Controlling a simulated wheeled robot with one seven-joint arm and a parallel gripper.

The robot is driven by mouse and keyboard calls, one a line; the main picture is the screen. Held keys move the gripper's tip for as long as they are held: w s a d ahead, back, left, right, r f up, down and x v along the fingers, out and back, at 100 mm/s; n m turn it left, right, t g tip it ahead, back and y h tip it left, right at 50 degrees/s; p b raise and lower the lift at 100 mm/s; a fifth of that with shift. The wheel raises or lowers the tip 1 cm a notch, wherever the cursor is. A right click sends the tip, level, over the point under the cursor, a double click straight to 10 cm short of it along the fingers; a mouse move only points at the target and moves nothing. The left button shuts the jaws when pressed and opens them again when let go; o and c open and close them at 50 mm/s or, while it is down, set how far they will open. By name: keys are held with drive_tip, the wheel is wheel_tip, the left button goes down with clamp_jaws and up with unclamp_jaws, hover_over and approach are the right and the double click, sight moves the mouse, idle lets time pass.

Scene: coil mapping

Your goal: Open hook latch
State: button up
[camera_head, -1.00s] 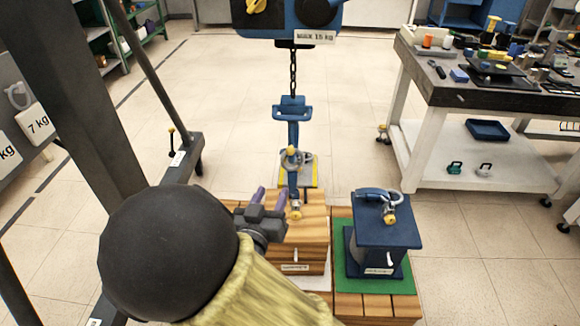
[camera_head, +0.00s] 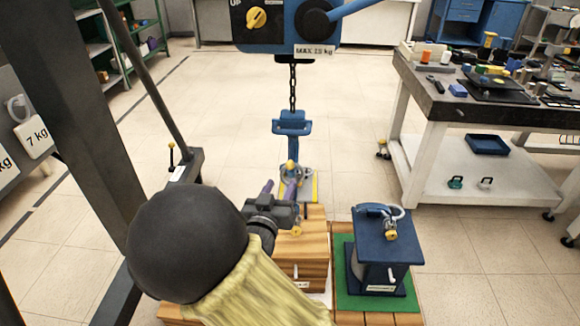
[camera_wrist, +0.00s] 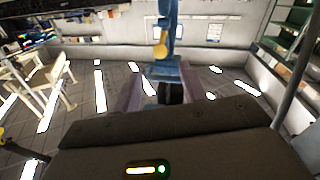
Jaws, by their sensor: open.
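The blue lifting hook (camera_head: 293,147) hangs from a chain in the middle of the head view. A small yellow-tipped part, possibly its latch (camera_head: 291,166), shows low on it. My gripper (camera_head: 279,189) is open, its purple fingers pointing at the lower part of the hook. In the wrist view the blue hook (camera_wrist: 166,70) and a yellow part (camera_wrist: 160,46) appear ahead, between the purple fingers (camera_wrist: 162,92). I cannot tell whether they touch. My gripper and arm hide part of the hook's lower end.
A wooden box (camera_head: 312,250) stands below the hook. A blue weight (camera_head: 386,238) with a shackle stands right of it on a green mat (camera_head: 346,290). The blue hoist (camera_head: 290,25) hangs above. A workbench (camera_head: 470,108) is at right; a dark frame post (camera_head: 75,130) is at left.

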sight(289, 168)
drive_tip(key=b+x, duration=0.1)
drive_tip(key=x, duration=0.8)
drive_tip(key=shift+w+d, duration=0.1)
drive_tip(key=shift+w, duration=0.2)
clamp_jaws()
